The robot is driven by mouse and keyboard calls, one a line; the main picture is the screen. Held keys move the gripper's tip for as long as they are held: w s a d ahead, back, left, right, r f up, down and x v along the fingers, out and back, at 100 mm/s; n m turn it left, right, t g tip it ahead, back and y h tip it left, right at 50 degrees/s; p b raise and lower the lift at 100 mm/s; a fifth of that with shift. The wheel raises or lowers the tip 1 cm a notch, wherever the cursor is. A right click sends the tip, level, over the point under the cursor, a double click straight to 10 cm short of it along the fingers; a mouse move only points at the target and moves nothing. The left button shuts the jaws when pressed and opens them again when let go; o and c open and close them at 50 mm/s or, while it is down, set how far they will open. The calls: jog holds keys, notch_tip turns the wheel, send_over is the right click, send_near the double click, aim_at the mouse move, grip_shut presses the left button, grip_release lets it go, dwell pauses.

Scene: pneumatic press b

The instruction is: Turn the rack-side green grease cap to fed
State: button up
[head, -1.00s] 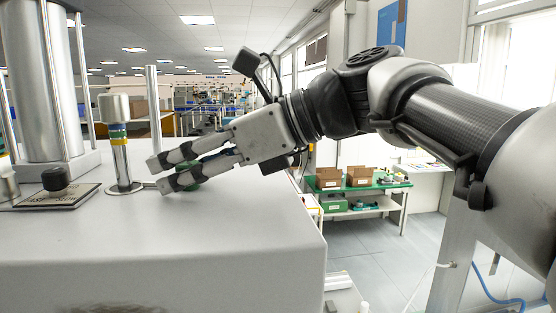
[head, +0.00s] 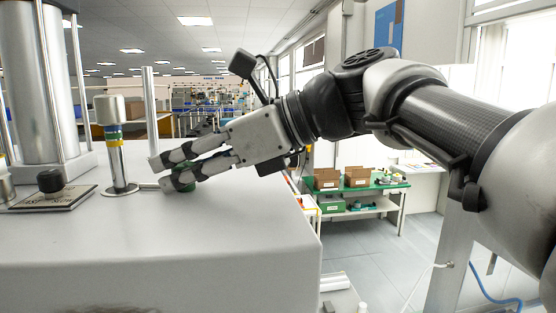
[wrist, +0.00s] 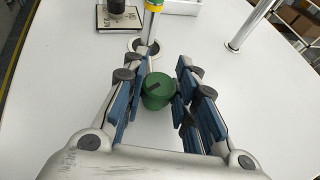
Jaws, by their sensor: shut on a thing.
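The green grease cap (wrist: 157,92) stands upright on the pale press surface, with a dark mark on its top. In the head view the cap (head: 186,183) is mostly hidden behind the fingers. My gripper (head: 165,174) reaches in from the right, low over the surface. In the wrist view my gripper (wrist: 160,85) has one blue-padded finger on each side of the cap, shut on it. The dark mark runs at a slant; I cannot read any label for its setting.
A steel post with yellow, green and blue bands (head: 117,150) stands just left of the fingers. A black knob on a plate (head: 52,182) lies further left. A thin rod (head: 151,115) rises behind. The near surface (head: 170,235) is clear.

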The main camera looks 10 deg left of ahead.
jog(key=shift+s+r+m+t+p, duration=0.15)
jog(key=shift+m+t+p, duration=0.25)
jog(key=shift+m+t, duration=0.75)
jog(key=shift+m+t+h+p, duration=0.5)
jog(key=shift+m+t+p, duration=0.4)
jog(key=shift+t, duration=0.35)
jog(key=shift+r+m+t+h+p, duration=0.1)
jog(key=shift+m+t+h+p, duration=0.3)
jog(key=shift+m+t+p, duration=0.45)
jog(key=shift+p, duration=0.45)
jog(key=shift+m+t, duration=0.25)
jog(key=shift+m, duration=0.05)
jog(key=o, duration=1.1)
jog(key=shift+f, duration=0.2)
